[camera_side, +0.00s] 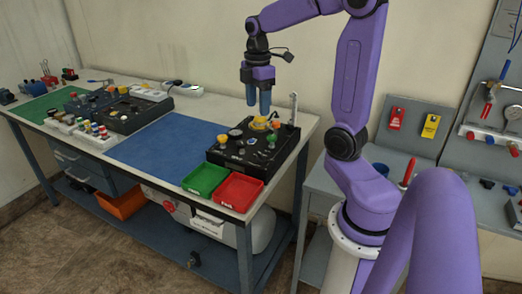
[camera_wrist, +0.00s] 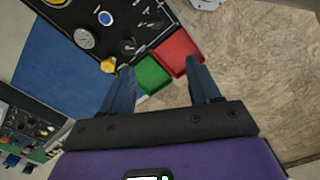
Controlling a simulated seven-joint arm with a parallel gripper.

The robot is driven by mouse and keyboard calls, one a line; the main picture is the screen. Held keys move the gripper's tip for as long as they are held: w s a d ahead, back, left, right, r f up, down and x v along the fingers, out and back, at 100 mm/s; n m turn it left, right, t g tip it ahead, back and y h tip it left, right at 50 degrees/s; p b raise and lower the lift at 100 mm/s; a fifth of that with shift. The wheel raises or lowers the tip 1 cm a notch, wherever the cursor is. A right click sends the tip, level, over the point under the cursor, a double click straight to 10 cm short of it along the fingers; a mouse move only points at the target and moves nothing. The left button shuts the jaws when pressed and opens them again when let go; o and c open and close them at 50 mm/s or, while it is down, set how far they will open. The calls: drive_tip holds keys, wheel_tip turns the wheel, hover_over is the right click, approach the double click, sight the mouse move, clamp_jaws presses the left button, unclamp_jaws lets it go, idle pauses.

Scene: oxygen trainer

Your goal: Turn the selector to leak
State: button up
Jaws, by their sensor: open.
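The black trainer panel (camera_side: 222,153) sits at the right end of the long bench, with a gauge, a yellow-orange part and several knobs on its top. In the wrist view the panel (camera_wrist: 62,17) shows a white-faced gauge (camera_wrist: 84,38), a yellow knob (camera_wrist: 108,65) and dark knobs (camera_wrist: 127,46). I cannot tell which knob is the selector; the labels are too small to read. My gripper (camera_side: 258,108) points down above the back of the panel, blue fingers apart and empty. In the wrist view my gripper (camera_wrist: 161,76) is also open, with nothing between its fingertips.
A green tray (camera_side: 205,180) and a red tray (camera_side: 240,190) sit in front of the panel. A blue mat (camera_side: 165,148) lies to its left, with other devices farther left. A thin upright post (camera_side: 293,108) stands at the panel's back right. A grey side bench (camera_side: 325,182) stands right.

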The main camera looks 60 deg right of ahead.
drive_tip(key=d, duration=0.2)
approach(261, 154)
wheel_tip(261, 154, down, 8)
drive_tip(key=shift+f, duration=0.2)
idle(0.4)
drive_tip(key=shift+c, duration=0.3)
drive_tip(key=c, duration=1)
